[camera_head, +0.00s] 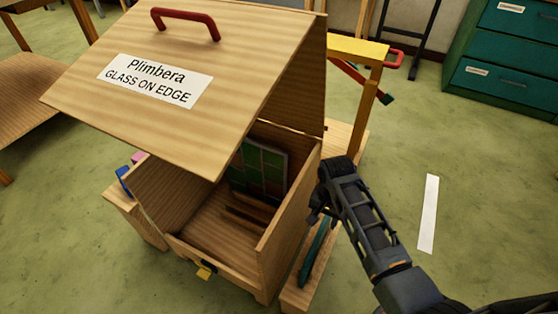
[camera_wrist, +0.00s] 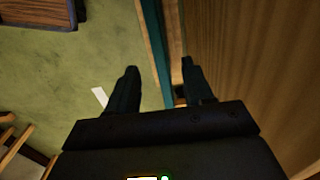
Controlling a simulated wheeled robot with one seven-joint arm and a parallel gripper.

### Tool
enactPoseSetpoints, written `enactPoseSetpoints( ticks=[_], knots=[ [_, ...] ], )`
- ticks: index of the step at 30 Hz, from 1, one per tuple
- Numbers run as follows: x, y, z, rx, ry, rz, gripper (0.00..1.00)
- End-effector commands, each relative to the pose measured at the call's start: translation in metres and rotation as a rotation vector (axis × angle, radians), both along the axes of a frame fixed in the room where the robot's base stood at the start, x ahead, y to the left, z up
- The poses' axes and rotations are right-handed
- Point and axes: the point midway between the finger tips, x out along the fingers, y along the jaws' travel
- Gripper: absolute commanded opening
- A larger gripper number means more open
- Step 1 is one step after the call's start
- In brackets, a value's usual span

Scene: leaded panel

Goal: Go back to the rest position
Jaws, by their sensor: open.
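My gripper (camera_wrist: 160,78) is open in the wrist view, with nothing seen between its two dark fingers. In the head view my dark arm reaches up from the lower right, and its end is just right of the wooden crate (camera_head: 287,215). The fingers are hard to make out there. The crate's lid (camera_head: 235,95) is raised and tilted, with a red handle (camera_head: 187,21) and a label reading "Plimbera GLASS ON EDGE". A leaded panel (camera_head: 262,168) with green and reddish panes stands inside the crate at the back. Its lower part is partly hidden by wooden slats.
A teal strip (camera_head: 314,250) lies on a wooden ledge right of the crate, close to my gripper. A yellow-topped wooden stand (camera_head: 362,95) is behind. A green drawer cabinet (camera_head: 505,50) stands at the upper right. Open green floor with a white strip (camera_head: 428,213) lies right.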

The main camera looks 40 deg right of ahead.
Motion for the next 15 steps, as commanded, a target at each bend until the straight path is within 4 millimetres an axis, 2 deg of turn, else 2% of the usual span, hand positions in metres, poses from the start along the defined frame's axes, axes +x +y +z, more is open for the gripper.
enactPoseSetpoints(
  ticks=[5, 8, 15],
  knots=[
    [-0.001, 0.001, -0.001, -0.002, -0.002, 0.003, 0.51],
    [-0.007, 0.008, -0.002, -0.014, -0.023, 0.030, 0.51],
    [-0.046, 0.052, -0.001, -0.114, -0.186, 0.217, 0.51]
  ],
)
